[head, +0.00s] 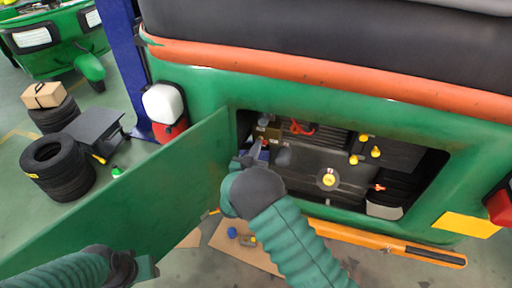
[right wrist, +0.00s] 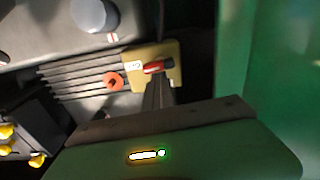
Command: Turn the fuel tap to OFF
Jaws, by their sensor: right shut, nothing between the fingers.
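The fuel tap shows in the right wrist view as a red lever (right wrist: 157,67) on a tan plate (right wrist: 166,52) with a small white label (right wrist: 134,66). The lever lies nearly crosswise in that picture. My right gripper (right wrist: 158,82) is shut and empty, its fingertips right at the lever's lower side; I cannot tell whether they touch it. In the head view my right gripper (head: 256,152) reaches into the left end of the engine bay, largely covering the tap. My left gripper (head: 148,267) is at the lower left by the open green door; its fingers are unclear.
The open green door (head: 140,190) stands left of the bay (head: 330,205). The bay's green frame bounds my right arm. An orange ring (right wrist: 113,81) sits beside the tap plate. Several yellow caps (head: 376,151) are farther right. A blue post (head: 128,60) and tires (head: 58,167) stand left.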

